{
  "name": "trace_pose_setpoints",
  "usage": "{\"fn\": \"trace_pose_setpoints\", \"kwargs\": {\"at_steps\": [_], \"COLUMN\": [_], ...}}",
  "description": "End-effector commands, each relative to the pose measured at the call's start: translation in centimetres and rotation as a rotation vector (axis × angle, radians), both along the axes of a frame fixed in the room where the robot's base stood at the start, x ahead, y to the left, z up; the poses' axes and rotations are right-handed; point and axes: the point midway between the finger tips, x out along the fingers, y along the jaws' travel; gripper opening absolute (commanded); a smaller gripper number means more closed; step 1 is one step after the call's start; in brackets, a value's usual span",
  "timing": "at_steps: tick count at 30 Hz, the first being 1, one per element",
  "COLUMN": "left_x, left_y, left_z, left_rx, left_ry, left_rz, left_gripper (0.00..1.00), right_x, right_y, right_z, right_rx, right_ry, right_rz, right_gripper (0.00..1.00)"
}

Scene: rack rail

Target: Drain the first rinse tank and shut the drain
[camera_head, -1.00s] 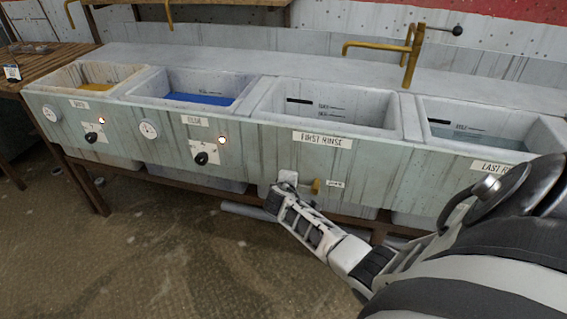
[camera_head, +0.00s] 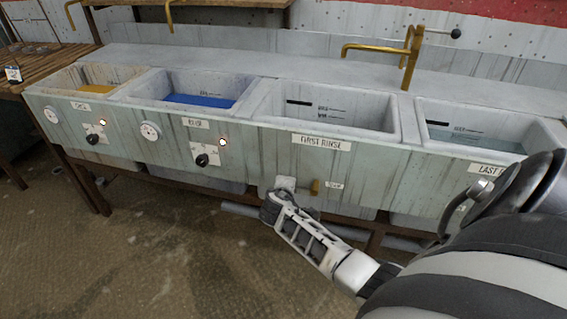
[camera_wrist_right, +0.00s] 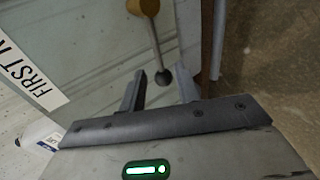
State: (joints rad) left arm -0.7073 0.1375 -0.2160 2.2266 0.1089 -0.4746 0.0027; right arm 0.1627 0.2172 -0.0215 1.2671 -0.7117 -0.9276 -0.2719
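The first rinse tank (camera_head: 383,133) is the third basin from the left, labelled "FIRST RINSE". I see no liquid surface in its visible part. A brass drain valve (camera_head: 314,187) sits low on its front panel; its brass hub also shows in the right wrist view (camera_wrist_right: 143,6). A thin lever with a dark ball knob (camera_wrist_right: 163,77) runs from the hub. My right gripper (camera_wrist_right: 161,88) is open, its fingers on either side of the knob, with gaps visible. In the head view the right gripper (camera_head: 270,207) is left of the valve and hides the knob. My left gripper is out of view.
Tanks with yellow (camera_head: 96,88) and blue liquid (camera_head: 199,99) stand left; the last rinse tank (camera_head: 472,139) stands right, with pale liquid. A brass tap (camera_head: 408,60) rises behind. Pipes and frame rails run below the panel. The floor in front is clear.

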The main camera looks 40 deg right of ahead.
Motion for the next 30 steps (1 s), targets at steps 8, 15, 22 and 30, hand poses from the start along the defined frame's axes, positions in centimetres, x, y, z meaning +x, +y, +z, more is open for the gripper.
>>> {"fn": "trace_pose_setpoints", "kwargs": {"at_steps": [8,15,22,30], "left_x": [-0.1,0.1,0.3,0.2], "left_y": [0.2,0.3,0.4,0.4], "left_z": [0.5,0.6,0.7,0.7], "left_rx": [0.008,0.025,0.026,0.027], "left_ry": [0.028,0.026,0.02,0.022], "left_rz": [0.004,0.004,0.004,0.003], "left_gripper": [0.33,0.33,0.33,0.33], "right_x": [-3.5,-5.4,-5.8,-5.8], "right_y": [4.6,7.0,7.6,7.6], "right_z": [4.1,5.9,6.4,6.3], "right_rx": [0.002,0.001,-0.001,-0.001], "right_ry": [0.0,0.002,0.003,0.003], "right_rz": [0.0,-0.001,-0.002,-0.002], "right_gripper": [0.33,0.33,0.33,0.33]}}
